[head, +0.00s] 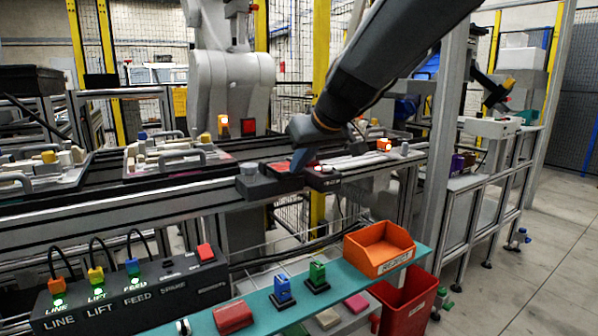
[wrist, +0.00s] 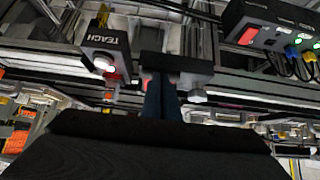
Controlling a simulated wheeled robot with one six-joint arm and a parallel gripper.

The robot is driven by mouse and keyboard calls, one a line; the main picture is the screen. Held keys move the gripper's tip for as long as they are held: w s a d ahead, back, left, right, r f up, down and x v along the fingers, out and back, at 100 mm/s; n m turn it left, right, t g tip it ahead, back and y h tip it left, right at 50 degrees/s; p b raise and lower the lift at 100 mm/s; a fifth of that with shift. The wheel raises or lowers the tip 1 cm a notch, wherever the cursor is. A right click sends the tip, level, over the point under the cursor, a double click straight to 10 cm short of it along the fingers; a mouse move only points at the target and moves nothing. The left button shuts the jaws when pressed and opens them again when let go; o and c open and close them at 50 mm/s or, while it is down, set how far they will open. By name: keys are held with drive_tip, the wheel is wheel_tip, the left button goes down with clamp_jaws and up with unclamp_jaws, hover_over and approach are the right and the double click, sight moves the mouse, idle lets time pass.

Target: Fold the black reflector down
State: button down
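My gripper (head: 300,160) reaches in from the upper right in the head view, its blue fingertips pointing down at the conveyor rail. In the wrist view its two blue fingers (wrist: 161,99) lie side by side with almost no gap and nothing visible between them. A low black part (head: 272,186), which seems to be the reflector or its mount, sits on the rail just below the fingertips. A grey round knob (head: 249,170) stands at its left end. In the wrist view the black part (wrist: 190,64) lies beyond the fingertips. I cannot tell the reflector's angle or whether the fingers touch it.
A switch box (head: 130,286) with cables stands front left. A teal shelf (head: 258,303) holds an orange bin (head: 380,250) and small blocks. Loaded pallets (head: 175,155) stand left on the conveyor.

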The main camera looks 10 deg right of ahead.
sight(300, 176)
drive_tip(key=shift+s+d+f+b, duration=0.15)
drive_tip(key=shift+f+b, duration=0.1)
drive_tip(key=shift+f, duration=0.25)
drive_tip(key=shift+s+a+f+b, duration=0.15)
drive_tip(key=shift+f+b, duration=0.1)
drive_tip(key=shift+f, duration=0.25)
drive_tip(key=shift+s+d+f+b, duration=0.15)
drive_tip(key=shift+f+b, duration=0.1)
drive_tip(key=shift+f, duration=0.25)
drive_tip(key=shift+r, duration=0.1)
wheel_tip(300, 176, up, 6)
drive_tip(key=p, duration=0.3)
drive_tip(key=s+d+f+b, duration=0.1)
drive_tip(key=s+d+f, duration=0.2)
drive_tip(key=s, duration=0.5)
drive_tip(key=shift+d+f, duration=0.25)
